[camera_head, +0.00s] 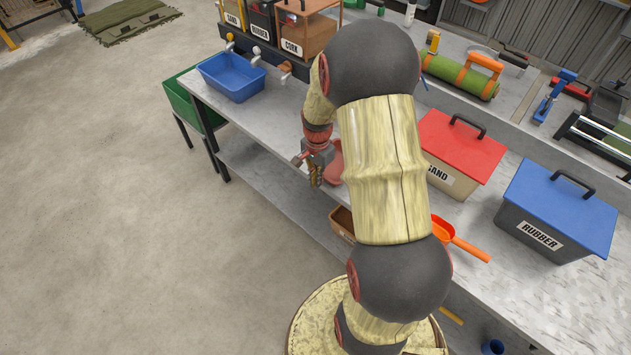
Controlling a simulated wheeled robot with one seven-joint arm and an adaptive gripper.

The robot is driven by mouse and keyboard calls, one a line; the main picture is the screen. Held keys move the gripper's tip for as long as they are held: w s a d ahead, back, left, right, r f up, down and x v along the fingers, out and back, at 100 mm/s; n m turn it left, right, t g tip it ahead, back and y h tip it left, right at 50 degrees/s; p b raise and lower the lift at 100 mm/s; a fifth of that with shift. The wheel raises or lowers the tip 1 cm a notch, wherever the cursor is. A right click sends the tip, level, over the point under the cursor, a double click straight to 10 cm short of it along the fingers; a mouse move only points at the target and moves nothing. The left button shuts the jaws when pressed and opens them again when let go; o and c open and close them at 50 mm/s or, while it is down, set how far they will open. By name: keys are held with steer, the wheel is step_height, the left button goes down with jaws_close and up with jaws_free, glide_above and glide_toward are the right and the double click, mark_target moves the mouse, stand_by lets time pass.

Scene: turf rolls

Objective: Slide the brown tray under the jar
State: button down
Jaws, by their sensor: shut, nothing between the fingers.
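A brown open-topped box or tray (341,224) shows in the head view, low beside the front of the bench. My arm covers its right part, and I cannot tell whether it hangs from the bench or rests on the lower shelf. My gripper (316,181) points down above and left of it in the picture, near the bench's front edge. Its fingers are shut and empty. A reddish piece (336,162) shows just behind the gripper, mostly hidden by my arm. I cannot make out a jar.
A blue tray (232,76) stands below taps under bins marked SAND, RUBBER and CORK (303,38). A red-lidded box (459,146), an orange scoop (462,241) and a blue-lidded box (559,205) are right of my arm.

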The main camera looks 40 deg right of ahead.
steer(key=d+p, duration=0.1)
steer(key=d, duration=0.7)
steer(key=w+d+p, duration=0.1)
steer(key=d, duration=0.3)
steer(key=shift+d+p, duration=0.2)
steer(key=shift+p, duration=0.1)
steer(key=shift+a, duration=0.1)
